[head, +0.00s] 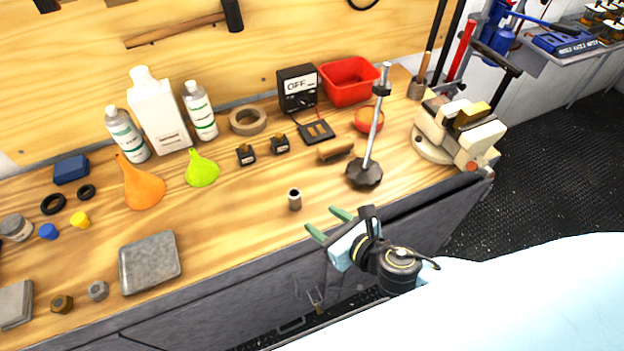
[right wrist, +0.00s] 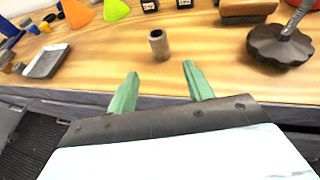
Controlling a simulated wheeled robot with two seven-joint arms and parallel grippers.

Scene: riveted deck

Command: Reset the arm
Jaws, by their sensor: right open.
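My right gripper (head: 328,223) is at the front edge of the wooden workbench (head: 235,218) in the head view. Its two green fingers are spread apart with nothing between them; this also shows in the right wrist view (right wrist: 157,88). A small grey metal cylinder (head: 295,200) stands upright on the bench just beyond the fingertips, apart from them. It also shows in the right wrist view (right wrist: 159,45). My left gripper is in neither view.
A stand with a dark scalloped base and metal rod (head: 372,130) stands beyond the gripper. A vise (head: 455,135) sits at the right corner. Bottles (head: 158,110), funnels (head: 143,187), a red bin (head: 350,82) and a grey slab (head: 150,263) occupy the bench. Dark floor lies right.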

